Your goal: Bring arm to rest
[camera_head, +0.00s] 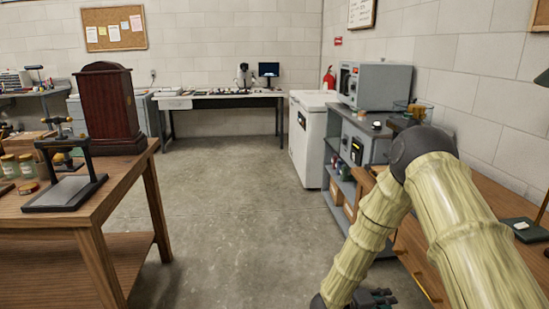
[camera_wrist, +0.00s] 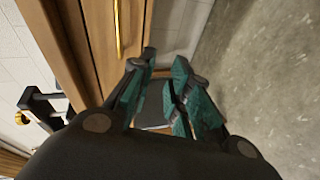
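My arm (camera_head: 455,215) reaches in from the right side of the head view, bends at a dark joint and hangs down toward the bottom edge. My gripper (camera_wrist: 164,58) shows in the wrist view with its two teal-padded fingers apart and nothing held between them. In the head view only a dark, teal-marked part of my gripper (camera_head: 376,298) shows at the bottom edge. The wrist view shows wooden furniture with a brass handle (camera_wrist: 118,28) beside the fingers, and bare floor to the right.
A wooden table (camera_head: 112,203) at left carries a dark wooden case (camera_head: 107,108), a black stand (camera_head: 68,190) and jars. At right are a wooden desk (camera_head: 488,192), grey shelving (camera_head: 346,180) and a white cabinet (camera_head: 308,140). The middle concrete floor (camera_head: 225,210) is clear.

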